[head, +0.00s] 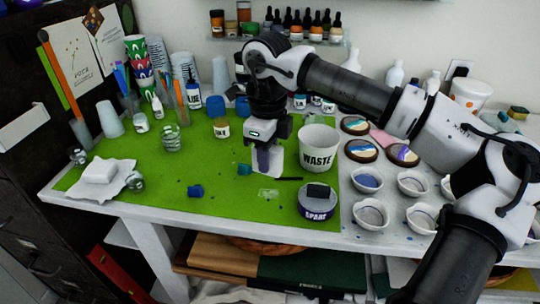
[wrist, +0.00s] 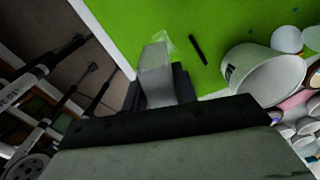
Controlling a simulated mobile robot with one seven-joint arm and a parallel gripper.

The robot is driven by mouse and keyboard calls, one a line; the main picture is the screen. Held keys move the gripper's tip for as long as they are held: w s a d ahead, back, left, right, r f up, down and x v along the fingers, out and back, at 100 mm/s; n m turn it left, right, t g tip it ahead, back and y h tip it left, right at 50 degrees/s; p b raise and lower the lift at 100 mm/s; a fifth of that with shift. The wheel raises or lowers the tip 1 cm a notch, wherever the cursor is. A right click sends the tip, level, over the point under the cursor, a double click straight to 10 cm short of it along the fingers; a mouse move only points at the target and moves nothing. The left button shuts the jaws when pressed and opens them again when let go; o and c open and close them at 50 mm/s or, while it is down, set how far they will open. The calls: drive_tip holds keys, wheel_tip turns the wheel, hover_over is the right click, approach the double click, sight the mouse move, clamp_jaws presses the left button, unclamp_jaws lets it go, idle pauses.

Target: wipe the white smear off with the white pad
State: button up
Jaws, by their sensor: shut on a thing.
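My gripper (head: 269,163) is low over the green mat, just left of the WASTE cup. It is shut on a pale, upright slab, which looks like the white pad (wrist: 155,78). In the wrist view the pad stands up between the dark fingers of my gripper (wrist: 160,88). The white smear (head: 268,193) is a faint, glossy patch on the mat, a little nearer the front edge than my gripper. In the wrist view the smear (wrist: 164,42) shows just past the pad's far end, partly hidden by it. I cannot tell whether the pad touches the mat.
The WASTE cup (head: 318,150) stands close on the right, with a dark stick (head: 288,179) before it. A round SPARE tin (head: 318,203) is at front right. A white block (head: 99,171) rests on crumpled paper far left.

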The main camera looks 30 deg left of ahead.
drive_tip(key=shift+f, duration=0.1)
idle(0.4)
drive_tip(key=shift+f+b, duration=1.4)
drive_tip(key=shift+f, duration=0.15)
drive_tip(key=shift+w+r, duration=0.1)
drive_tip(key=shift+r, duration=0.05)
